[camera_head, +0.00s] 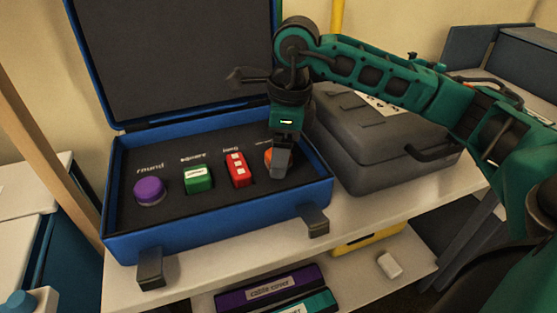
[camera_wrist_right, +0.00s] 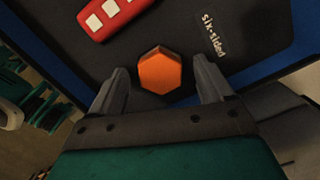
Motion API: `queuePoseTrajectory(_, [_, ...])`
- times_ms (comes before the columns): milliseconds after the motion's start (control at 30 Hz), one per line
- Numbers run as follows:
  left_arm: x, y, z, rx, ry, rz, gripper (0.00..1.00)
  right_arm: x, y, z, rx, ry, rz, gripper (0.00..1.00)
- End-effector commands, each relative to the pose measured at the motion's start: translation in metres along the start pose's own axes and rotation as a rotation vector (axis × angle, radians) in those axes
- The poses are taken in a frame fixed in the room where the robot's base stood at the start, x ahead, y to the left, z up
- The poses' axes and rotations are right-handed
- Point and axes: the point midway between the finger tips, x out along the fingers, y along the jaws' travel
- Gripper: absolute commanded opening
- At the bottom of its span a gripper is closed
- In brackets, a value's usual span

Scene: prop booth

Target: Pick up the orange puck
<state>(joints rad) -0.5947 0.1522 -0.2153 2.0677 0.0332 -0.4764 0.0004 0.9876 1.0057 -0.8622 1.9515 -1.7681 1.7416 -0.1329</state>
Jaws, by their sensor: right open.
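The orange puck (camera_wrist_right: 160,72) is six-sided and sits in the dark foam of the open blue case, beside the "six-sided" label. In the head view only a sliver of the puck (camera_head: 267,156) shows, as my right gripper hides most of it. My right gripper (camera_head: 281,165) points down over the right end of the case. In the right wrist view its fingers (camera_wrist_right: 160,88) are apart, one on each side of the puck, with nothing held. I cannot tell how far above the foam the fingertips are. My left gripper is not in view.
The blue case (camera_head: 225,223) also holds a purple round piece (camera_head: 149,191), a green block (camera_head: 198,177) and a red block (camera_head: 238,169). Its lid stands open behind. A closed grey case (camera_head: 385,150) stands close on the right. Bare white shelf (camera_head: 360,217) shows in front.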

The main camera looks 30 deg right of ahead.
Motion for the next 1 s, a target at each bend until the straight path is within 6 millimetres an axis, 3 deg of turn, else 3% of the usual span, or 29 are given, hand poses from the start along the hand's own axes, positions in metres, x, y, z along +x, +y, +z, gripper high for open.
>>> queuePoseTrajectory(67, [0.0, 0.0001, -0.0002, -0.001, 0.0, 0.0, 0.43, -0.0004, 0.0, 0.0002, 0.0, 0.0, 0.0, 0.75])
queuePoseTrajectory(633, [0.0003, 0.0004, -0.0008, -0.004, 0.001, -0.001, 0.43, -0.0007, 0.0001, 0.0003, 0.0, -0.001, 0.0, 0.21])
queuePoseTrajectory(1000, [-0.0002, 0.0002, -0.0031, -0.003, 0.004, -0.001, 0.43, -0.0058, -0.0003, 0.0012, 0.0, -0.002, -0.001, 0.19])
